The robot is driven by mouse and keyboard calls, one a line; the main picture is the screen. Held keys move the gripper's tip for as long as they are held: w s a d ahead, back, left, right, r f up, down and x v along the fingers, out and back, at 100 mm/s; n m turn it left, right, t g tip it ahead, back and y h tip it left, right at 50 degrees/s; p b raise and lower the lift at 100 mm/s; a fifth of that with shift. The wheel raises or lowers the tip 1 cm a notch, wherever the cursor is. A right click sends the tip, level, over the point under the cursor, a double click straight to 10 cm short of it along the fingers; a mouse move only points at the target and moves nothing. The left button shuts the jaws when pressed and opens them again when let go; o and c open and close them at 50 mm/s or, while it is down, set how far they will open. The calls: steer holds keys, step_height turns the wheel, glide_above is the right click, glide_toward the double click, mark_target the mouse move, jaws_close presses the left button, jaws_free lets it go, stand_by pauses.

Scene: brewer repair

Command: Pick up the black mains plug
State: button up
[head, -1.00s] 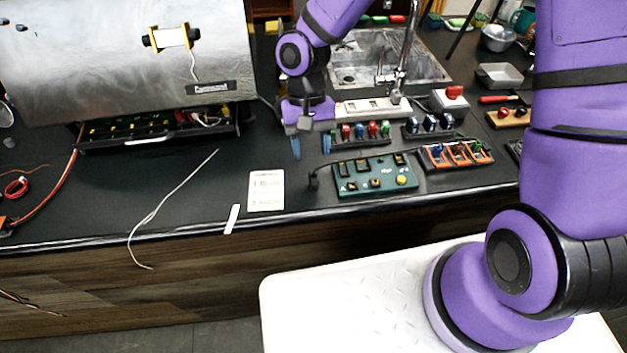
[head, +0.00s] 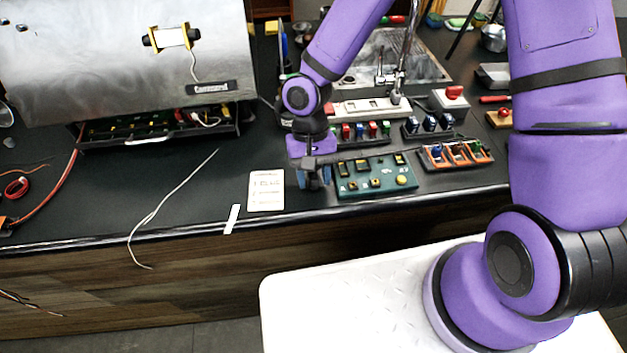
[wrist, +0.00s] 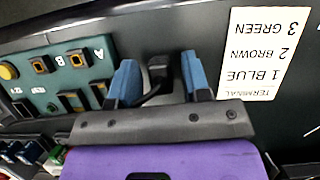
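The black mains plug (wrist: 159,74) lies on the dark worktop by the end of the green test panel (wrist: 75,75), with its black cable curving up to it. In the wrist view it sits between the two blue fingertips of my gripper (wrist: 158,80), with gaps at its sides. My gripper is open around it and not visibly gripping it. In the head view my gripper (head: 315,178) is low over the worktop, left of the green panel (head: 376,176), and hides the plug.
A white terminal card (head: 266,190) lies left of my gripper. An orange-framed block (head: 455,154) and a white power strip (head: 362,107) stand behind and right. A large metal brewer (head: 120,60) is at the left. The worktop's front edge (head: 290,218) is close.

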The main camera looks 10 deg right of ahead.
jaws_close()
